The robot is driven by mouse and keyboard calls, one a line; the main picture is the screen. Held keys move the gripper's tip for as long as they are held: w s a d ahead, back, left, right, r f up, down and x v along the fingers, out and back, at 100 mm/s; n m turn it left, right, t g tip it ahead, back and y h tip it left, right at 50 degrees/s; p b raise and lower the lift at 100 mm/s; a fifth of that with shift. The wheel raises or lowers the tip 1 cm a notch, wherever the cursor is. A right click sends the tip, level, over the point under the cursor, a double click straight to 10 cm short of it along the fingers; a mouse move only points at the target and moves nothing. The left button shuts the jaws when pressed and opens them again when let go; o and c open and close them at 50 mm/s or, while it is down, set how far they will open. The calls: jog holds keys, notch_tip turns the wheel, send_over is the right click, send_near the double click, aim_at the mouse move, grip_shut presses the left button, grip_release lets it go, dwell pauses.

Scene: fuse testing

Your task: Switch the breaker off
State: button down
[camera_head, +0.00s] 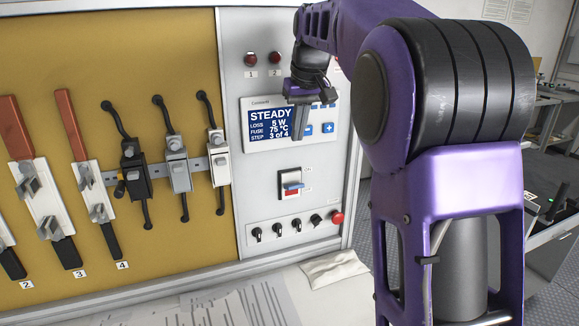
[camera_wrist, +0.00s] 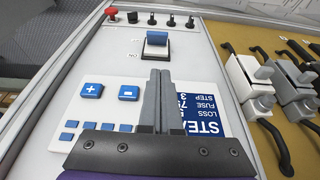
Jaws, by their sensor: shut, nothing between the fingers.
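The breaker (camera_head: 291,184) is a dark-framed switch with a blue lever and a red patch below it, on the grey panel under the display. In the wrist view, which shows the panel upside down, the breaker (camera_wrist: 156,44) lies just beyond my fingertips with its blue lever facing me. My gripper (camera_head: 297,136) is in front of the display, above the breaker and apart from it. In the wrist view my gripper (camera_wrist: 160,77) has its two grey fingers together with nothing between them. I cannot read the lever's position for certain.
The display (camera_head: 268,124) reads "STEADY", 5 W, 75 °C, step 3 of 4. Several black knobs (camera_head: 277,229) and a red button (camera_head: 337,217) sit below the breaker. Two red lamps (camera_head: 262,58) are above. Fuse holders (camera_head: 180,176) stick out from the tan board at left.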

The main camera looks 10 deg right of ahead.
jog(key=shift+w+d+r, duration=0.2)
jog(key=shift+w+r, duration=0.1)
jog(key=shift+w, duration=0.2)
send_over(293, 184)
jog(key=f, duration=0.9)
jog(key=shift+s+f, duration=0.5)
jog(key=shift+f, duration=0.3)
jog(key=shift+s+f, duration=0.2)
jog(key=shift+f, duration=0.35)
jog(key=shift+s+d+f+b, duration=0.1)
jog(key=shift+s+f+b, duration=0.25)
jog(key=shift+f, duration=0.35)
jog(key=shift+f+t+b, duration=0.15)
jog(key=shift+t+b, duration=0.15)
